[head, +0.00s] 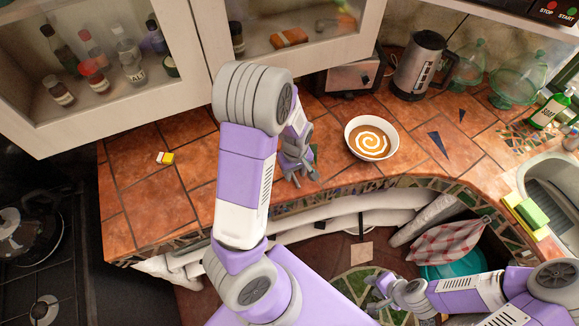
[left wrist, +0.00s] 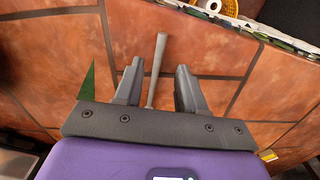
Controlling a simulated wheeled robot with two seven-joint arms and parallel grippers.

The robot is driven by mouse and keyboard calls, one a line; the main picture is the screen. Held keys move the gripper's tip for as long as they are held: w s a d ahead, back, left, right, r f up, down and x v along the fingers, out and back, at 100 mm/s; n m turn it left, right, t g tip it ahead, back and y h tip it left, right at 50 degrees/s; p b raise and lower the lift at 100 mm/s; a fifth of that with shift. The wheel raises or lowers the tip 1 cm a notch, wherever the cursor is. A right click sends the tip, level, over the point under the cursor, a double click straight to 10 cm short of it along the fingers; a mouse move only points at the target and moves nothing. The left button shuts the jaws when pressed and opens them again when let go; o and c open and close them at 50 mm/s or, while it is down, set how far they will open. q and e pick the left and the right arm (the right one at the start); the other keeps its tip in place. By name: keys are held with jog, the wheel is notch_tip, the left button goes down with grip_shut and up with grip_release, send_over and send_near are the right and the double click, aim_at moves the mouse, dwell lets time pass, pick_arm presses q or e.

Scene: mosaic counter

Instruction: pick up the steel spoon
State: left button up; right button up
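The steel spoon (left wrist: 155,75) shows in the left wrist view as a slim grey handle lying on the terracotta tiles. It runs between the two fingers of my left gripper (left wrist: 158,68); the fingers are apart, with a gap on each side of the handle. Its lower end is hidden behind the gripper body. In the head view my left gripper (head: 301,174) is low over the counter, left of the soup bowl, and I cannot make out the spoon there. My right gripper (head: 379,296) is away from the counter, below its front edge, with its fingers apart and empty.
A white bowl of soup (head: 371,138) stands right of my left gripper. A toaster (head: 352,78) and a kettle (head: 420,65) stand behind. Glass cabinets (head: 100,60) overhang the back; the counter's left part is mostly clear.

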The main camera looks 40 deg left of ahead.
pick_arm(q)
notch_tip(320, 180, down, 2)
jog(key=shift+w+f, duration=0.15)
jog(key=shift+f, duration=0.1)
jog(key=shift+r, duration=0.1)
grip_shut()
